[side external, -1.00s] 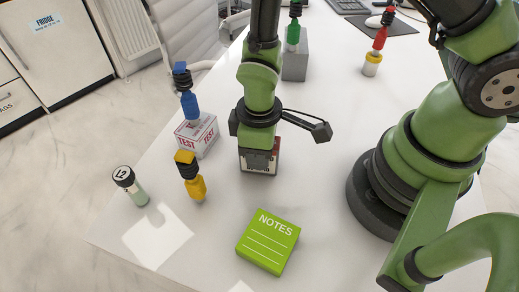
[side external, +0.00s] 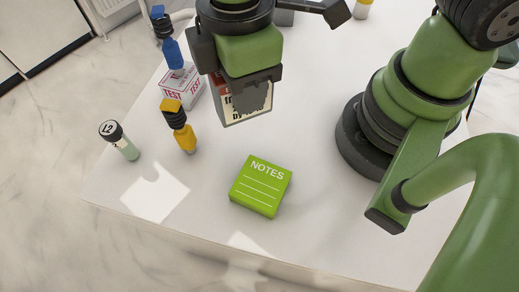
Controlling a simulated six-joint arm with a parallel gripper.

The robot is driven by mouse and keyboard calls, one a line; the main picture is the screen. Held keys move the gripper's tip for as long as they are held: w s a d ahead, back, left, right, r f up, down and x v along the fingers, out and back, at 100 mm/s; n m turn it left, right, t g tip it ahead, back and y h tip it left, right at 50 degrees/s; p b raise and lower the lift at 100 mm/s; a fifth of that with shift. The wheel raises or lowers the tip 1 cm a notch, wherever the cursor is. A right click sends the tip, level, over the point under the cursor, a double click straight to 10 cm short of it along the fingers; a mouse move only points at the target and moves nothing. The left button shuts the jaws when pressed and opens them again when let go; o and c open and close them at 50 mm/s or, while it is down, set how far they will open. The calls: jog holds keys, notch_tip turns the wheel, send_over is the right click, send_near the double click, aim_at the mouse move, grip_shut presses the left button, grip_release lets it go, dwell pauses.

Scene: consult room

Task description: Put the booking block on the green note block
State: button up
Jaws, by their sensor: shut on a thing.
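The booking block (side external: 246,111), a white-faced block with dark print and a red patch, is held between the fingers of my gripper (side external: 245,85). The fingers cover its upper part. It hangs above the table, up and to the left of the green note block in the picture. The green note block (side external: 261,187) lies flat on the white table, its top marked NOTES with white lines. Its top is bare, and the booking block is apart from it.
A yellow bottle (side external: 185,137) and an L2 vial (side external: 119,141) stand to the left. A blue bottle (side external: 171,52) stands on or behind a TEST box (side external: 184,88). The table's front edge (side external: 255,258) lies below the note block. My arm base is at right.

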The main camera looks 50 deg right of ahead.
jog(key=s+a+r+n, duration=0.1)
jog(key=s+a+n, duration=0.3)
jog(key=s+n, duration=0.1)
send_over(261, 183)
jog(key=shift+n, duration=0.3)
jog(key=shift+f, duration=4.75)
jog(key=shift+f, duration=0.1)
jog(key=o, duration=1)
jog(key=shift+c, duration=0.2)
